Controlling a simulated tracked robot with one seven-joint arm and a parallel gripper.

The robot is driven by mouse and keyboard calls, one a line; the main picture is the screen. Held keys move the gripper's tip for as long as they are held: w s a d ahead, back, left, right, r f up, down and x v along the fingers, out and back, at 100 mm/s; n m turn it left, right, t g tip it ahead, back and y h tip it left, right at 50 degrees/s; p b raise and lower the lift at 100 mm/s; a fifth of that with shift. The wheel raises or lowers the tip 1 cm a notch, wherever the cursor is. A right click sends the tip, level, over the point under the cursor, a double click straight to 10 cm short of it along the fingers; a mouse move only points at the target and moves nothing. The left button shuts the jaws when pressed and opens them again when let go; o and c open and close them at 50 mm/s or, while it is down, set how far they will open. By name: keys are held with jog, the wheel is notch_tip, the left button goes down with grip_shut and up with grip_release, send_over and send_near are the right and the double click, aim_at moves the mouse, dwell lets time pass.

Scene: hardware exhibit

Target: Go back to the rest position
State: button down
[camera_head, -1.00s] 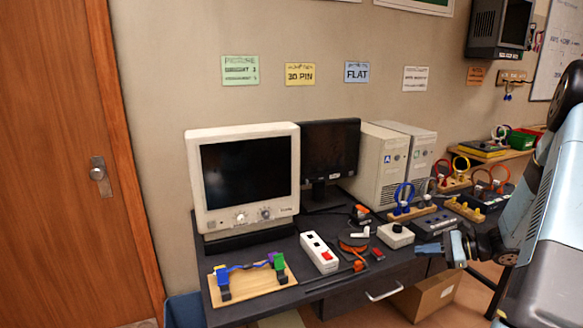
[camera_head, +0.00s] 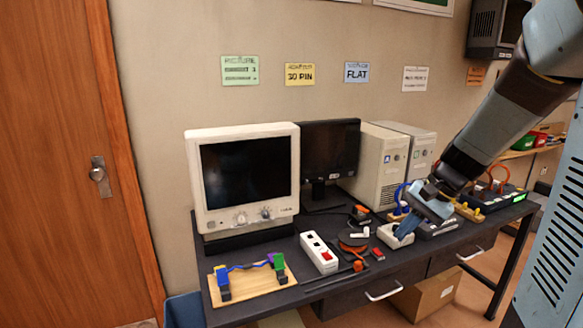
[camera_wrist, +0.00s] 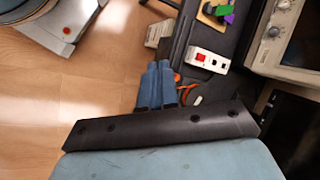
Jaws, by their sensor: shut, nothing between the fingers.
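My gripper (camera_head: 404,230) is at the front right part of the desk in the head view, pointing down and to the left. It overlaps the white box (camera_head: 388,240) there; I cannot tell whether they touch. In the wrist view its two blue fingers (camera_wrist: 156,70) lie side by side, shut with nothing between them. My arm comes down from the upper right and hides part of the desk's right side.
The dark desk (camera_head: 330,290) carries a CRT monitor (camera_head: 246,180), a white power strip (camera_head: 318,253), a wooden cable board (camera_head: 232,292) and computer towers (camera_head: 375,165). A cardboard box (camera_head: 432,297) stands below. Open floor (camera_wrist: 80,90) shows in the wrist view.

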jog(key=s+a+r+n+t+h, duration=0.2)
jog(key=s+r+n+t+h, duration=0.2)
jog(key=s+r+n, duration=0.3)
jog(key=shift+s+r+t+h, duration=0.3)
jog(key=shift+s+r+h, duration=0.95)
jog(key=shift+s, duration=2.35)
jog(key=shift+r+y, duration=0.3)
jog(key=shift+y, duration=0.05)
